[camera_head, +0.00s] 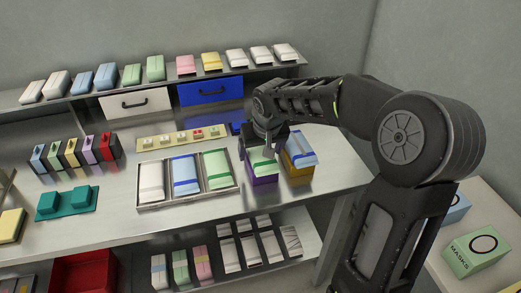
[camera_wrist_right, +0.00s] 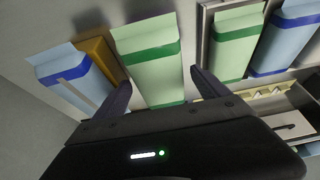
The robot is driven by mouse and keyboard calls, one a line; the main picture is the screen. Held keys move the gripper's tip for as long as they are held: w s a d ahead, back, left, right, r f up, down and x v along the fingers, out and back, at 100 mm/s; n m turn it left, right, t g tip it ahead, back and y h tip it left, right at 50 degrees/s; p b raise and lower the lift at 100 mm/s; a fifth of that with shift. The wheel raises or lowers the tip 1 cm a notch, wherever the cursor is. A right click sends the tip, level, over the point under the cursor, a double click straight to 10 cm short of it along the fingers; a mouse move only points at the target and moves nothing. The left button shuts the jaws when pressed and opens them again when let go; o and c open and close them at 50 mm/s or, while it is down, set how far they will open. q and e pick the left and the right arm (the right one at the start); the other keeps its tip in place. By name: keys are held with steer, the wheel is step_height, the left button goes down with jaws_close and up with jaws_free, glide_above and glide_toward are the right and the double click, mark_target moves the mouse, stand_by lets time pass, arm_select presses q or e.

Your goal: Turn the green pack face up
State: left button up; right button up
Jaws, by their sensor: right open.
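A pale green pack with darker green bands (camera_head: 262,164) lies on a purple holder (camera_head: 263,180) on the bench. It also shows in the right wrist view (camera_wrist_right: 150,66). My right gripper (camera_head: 263,153) is above this pack with its jaws open. In the right wrist view the two fingers (camera_wrist_right: 162,88) stand on either side of the pack, and I cannot tell if they touch it. Part of the pack is hidden by the gripper in the head view. Another green pack (camera_head: 217,168) lies in the tray. My left gripper is not in view.
A blue pack (camera_head: 300,146) on an orange holder (camera_head: 299,177) stands close to the right. The metal tray (camera_head: 188,202) with white, blue and green packs lies to the left. A shelf with several packs and two drawers (camera_head: 211,91) runs behind.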

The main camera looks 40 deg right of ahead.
steer(key=v, duration=0.7)
steer(key=shift+s+a+r, duration=0.1)
steer(key=shift+s+r, duration=0.05)
steer(key=shift+r, duration=0.2)
